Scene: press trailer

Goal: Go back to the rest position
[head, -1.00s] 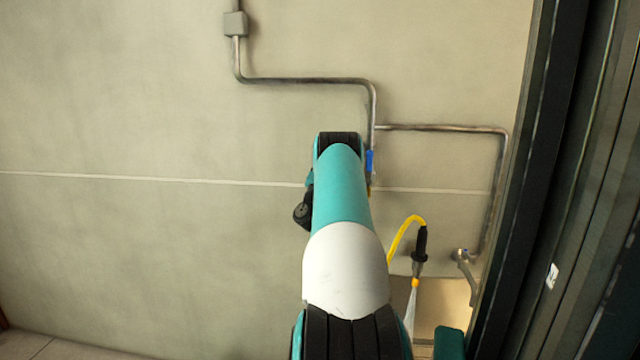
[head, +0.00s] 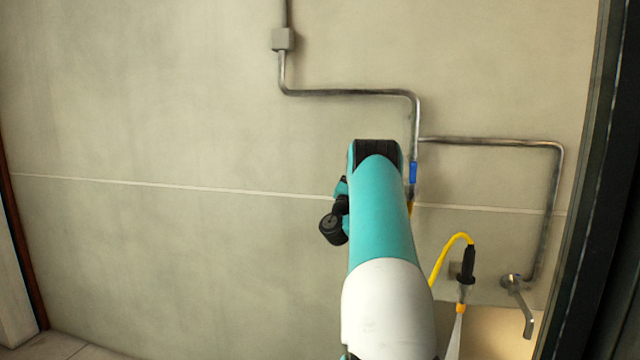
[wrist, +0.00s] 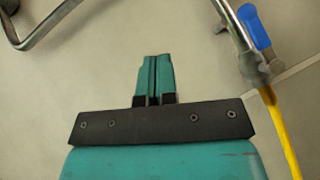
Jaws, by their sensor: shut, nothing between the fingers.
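My gripper (wrist: 154,78) shows in the wrist view with its two teal fingers together, shut and empty. In the wrist view a blue valve handle (wrist: 254,26) on a metal pipe (wrist: 236,32) is to the right of the fingers, apart from them in the picture. In the head view my teal and white arm reaches up toward the wall and hides the gripper's fingertips. The blue valve handle (head: 413,173) shows just right of the arm's far end.
A yellow hose (head: 448,247) with a black spray nozzle (head: 468,264) hangs on the wall right of my arm. A metal tap (head: 520,300) is further right. A dark frame (head: 590,220) stands at the right edge. The wall (head: 170,240) to the left is bare.

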